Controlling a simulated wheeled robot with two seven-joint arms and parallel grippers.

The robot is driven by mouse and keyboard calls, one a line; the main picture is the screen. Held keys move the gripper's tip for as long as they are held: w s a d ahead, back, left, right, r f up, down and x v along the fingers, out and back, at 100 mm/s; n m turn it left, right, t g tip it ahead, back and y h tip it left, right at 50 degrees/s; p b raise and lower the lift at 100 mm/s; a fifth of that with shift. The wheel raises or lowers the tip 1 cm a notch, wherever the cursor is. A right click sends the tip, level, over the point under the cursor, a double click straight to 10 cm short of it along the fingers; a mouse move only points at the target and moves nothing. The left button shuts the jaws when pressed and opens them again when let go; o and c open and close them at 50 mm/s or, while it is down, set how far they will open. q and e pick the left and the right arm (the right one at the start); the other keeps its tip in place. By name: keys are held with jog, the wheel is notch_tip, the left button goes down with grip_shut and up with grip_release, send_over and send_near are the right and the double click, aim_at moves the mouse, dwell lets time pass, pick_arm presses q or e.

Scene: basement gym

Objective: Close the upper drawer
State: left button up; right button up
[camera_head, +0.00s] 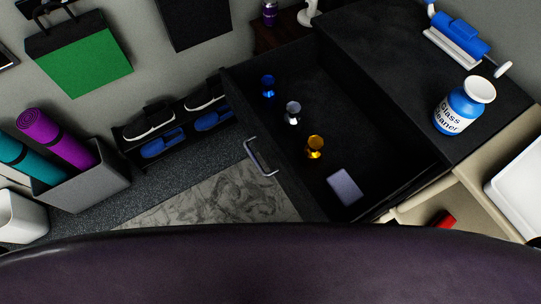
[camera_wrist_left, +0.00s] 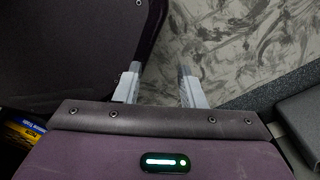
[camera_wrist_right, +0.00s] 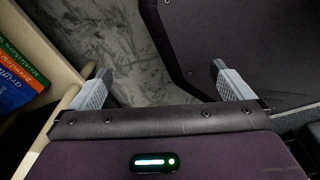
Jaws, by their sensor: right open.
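The open upper drawer (camera_head: 372,122) is black and sticks out to the left from a dark cabinet (camera_head: 400,50) in the head view. Its metal bar handle (camera_head: 261,158) is on the drawer's left front face. Inside stand a blue trophy-like piece (camera_head: 268,86), a silver one (camera_head: 293,112) and a gold one (camera_head: 315,147), and a flat grey block (camera_head: 344,187) lies there. My left gripper (camera_wrist_left: 160,70) is partly open and empty, over the patterned floor. My right gripper (camera_wrist_right: 160,70) is wide open and empty. Neither gripper shows in the head view or touches the drawer.
A glass cleaner bottle (camera_head: 461,108) and a blue-and-white item (camera_head: 458,38) stand on the cabinet top. A shoe rack (camera_head: 125,146) and a grey bin (camera_head: 88,187) with rolled mats are at left. Books (camera_wrist_right: 14,82) on a light shelf lie left of my right gripper.

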pick_arm(q)
jog(key=shift+d, duration=0.5)
pick_arm(e)
jog(key=shift+d, duration=0.7)
